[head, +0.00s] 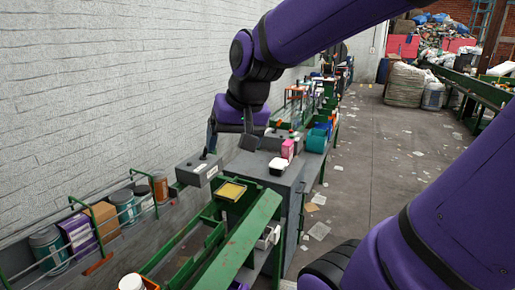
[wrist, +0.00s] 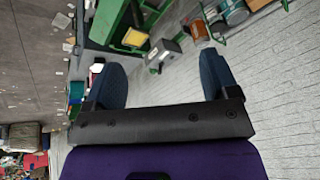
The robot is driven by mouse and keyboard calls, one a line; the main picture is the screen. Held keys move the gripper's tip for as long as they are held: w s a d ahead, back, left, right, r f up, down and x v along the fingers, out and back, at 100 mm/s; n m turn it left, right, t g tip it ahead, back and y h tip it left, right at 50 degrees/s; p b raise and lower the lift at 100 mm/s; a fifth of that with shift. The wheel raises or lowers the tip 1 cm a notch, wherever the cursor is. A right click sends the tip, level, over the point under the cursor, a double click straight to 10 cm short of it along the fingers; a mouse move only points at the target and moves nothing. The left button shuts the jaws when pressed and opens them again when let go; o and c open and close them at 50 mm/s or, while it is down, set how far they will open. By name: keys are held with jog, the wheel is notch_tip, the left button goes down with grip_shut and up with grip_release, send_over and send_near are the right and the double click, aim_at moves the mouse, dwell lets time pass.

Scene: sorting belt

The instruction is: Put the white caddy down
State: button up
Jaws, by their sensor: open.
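A small white open-topped container (head: 278,166) with dark contents sits at the near edge of a grey cabinet top (head: 257,168). It is the thing most like the white caddy, but I cannot be sure. My gripper (head: 231,140) hangs to its upper left in the head view, near the wall side of the cabinet. In the wrist view my gripper (wrist: 160,62) has its two blue fingers wide apart, with nothing held between them. A grey box (head: 199,169) with a black piece on top is below and left of my gripper; in the wrist view it (wrist: 163,50) shows beyond the fingers.
A green belt frame (head: 240,240) with a yellow tray (head: 231,191) runs toward the front. Bins and boxes stand along the wall, including an orange canister (head: 160,187). A pink box (head: 288,149) and a teal container (head: 316,141) crowd the cabinet. The floor (head: 370,170) at right is fairly open.

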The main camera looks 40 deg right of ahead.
jog(key=s+a+r+n, duration=0.1)
jog(key=s+n, duration=0.3)
jog(key=s, duration=0.5)
jog(key=shift+s+a+r+t, duration=0.2)
jog(key=shift+a+r+t, duration=0.1)
jog(key=shift+a+r, duration=0.1)
